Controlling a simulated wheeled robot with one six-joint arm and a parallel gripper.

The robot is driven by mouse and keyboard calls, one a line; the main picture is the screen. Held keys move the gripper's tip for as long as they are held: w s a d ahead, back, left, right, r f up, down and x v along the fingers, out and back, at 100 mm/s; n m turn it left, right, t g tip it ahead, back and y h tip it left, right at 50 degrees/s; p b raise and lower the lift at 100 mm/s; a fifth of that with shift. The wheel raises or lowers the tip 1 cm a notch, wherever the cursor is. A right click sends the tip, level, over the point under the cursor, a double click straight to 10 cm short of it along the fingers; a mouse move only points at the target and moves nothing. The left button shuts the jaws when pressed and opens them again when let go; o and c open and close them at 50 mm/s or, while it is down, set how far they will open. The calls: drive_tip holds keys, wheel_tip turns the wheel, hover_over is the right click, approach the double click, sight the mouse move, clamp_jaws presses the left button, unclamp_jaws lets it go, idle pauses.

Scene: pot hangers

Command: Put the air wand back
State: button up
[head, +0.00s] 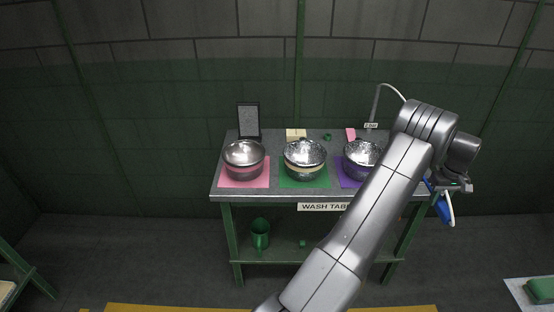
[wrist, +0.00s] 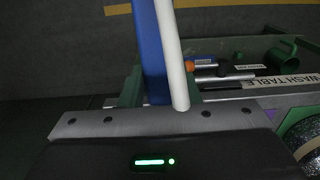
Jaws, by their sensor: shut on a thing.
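The air wand (head: 443,208) has a blue body and shows just right of the wash table in the head view, below my wrist. In the wrist view the blue wand (wrist: 150,45) runs up from my gripper (wrist: 155,122), with a white tube (wrist: 171,60) alongside it. My gripper is shut on the wand; its fingertips are largely hidden in both views. A white hose (head: 393,91) arches from a thin post at the table's back right and passes behind my arm. I cannot make out the wand's holder.
The wash table (head: 215,191) carries three metal pots (head: 244,153) on pink, green and purple mats. A dark upright panel (head: 248,120) stands at its back left.

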drive_tip(key=d+p, duration=0.2)
drive_tip(key=d, duration=0.5)
drive_tip(key=shift+w+d, duration=0.15)
drive_tip(key=shift+d, duration=0.1)
